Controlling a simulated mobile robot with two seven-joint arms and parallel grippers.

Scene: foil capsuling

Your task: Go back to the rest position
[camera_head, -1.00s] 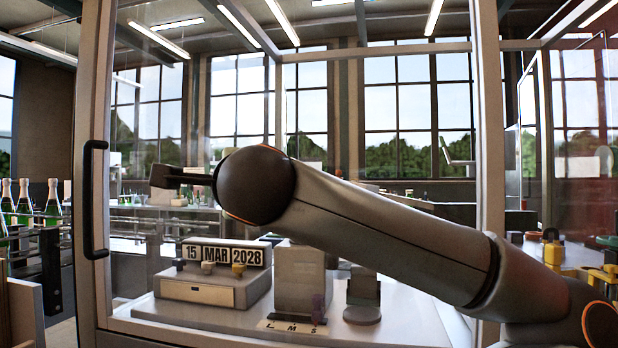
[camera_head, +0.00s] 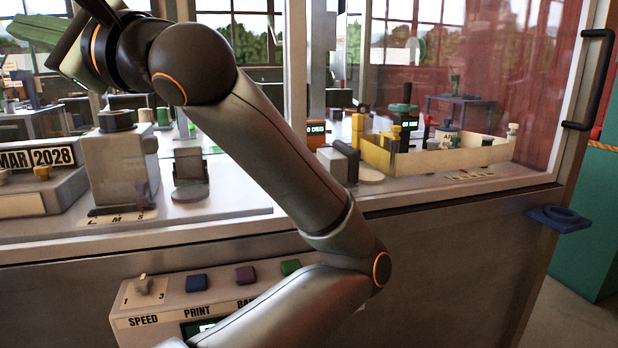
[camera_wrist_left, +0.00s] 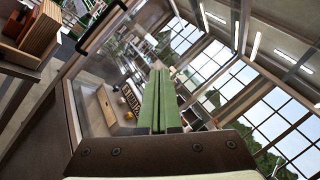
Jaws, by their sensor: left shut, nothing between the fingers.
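My left gripper (camera_head: 72,52) is at the upper left of the head view, at the end of my dark arm with orange rings. Its green fingers also show in the left wrist view (camera_wrist_left: 158,100), lying side by side, shut with nothing between them. They point toward the glazed cabinet, and I see no object touching them. My right gripper is in neither view.
The glazed cabinet's frame (camera_head: 297,110) stands behind my arm. Inside are a date display (camera_head: 45,157), a grey block (camera_head: 122,165) and a yellow tray (camera_head: 450,158). Below is a button panel (camera_head: 215,290). A blue ring holder (camera_head: 560,217) juts out at right.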

